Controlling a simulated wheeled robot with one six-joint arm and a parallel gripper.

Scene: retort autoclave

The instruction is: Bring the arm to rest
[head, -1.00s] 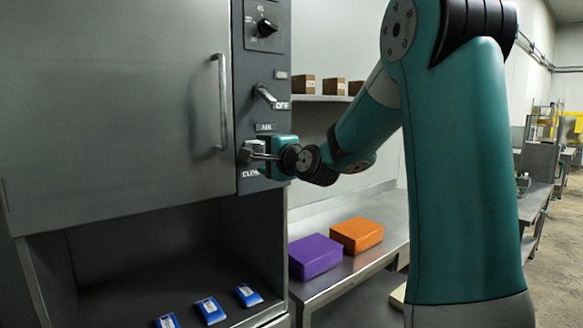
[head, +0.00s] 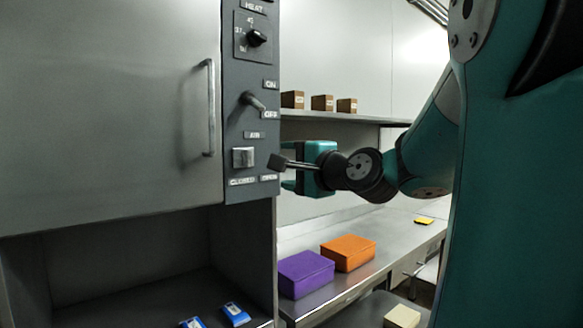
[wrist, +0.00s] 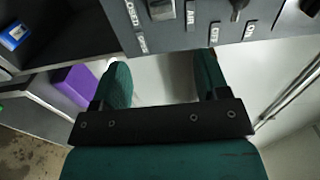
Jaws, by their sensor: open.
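My gripper (head: 288,176) hangs in the air at the right edge of the grey control panel (head: 234,120). It is open, with nothing seen between its fingers; a dark part of my wrist partly covers it in the head view. In the wrist view both teal fingers of my gripper (wrist: 163,78) stand apart, with pale wall and floor between them. The square AIR handle (head: 243,157) sits on the panel to the left of my gripper, apart from it. My forearm reaches in from the right.
Above are a lever (head: 252,101) by the ON/OFF labels and a HEAT dial (head: 257,38). The closed door has a bar handle (head: 209,108). Purple (head: 306,274) and orange (head: 348,252) boxes lie on the bench below. Blue packs (head: 235,313) lie in the lower bay.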

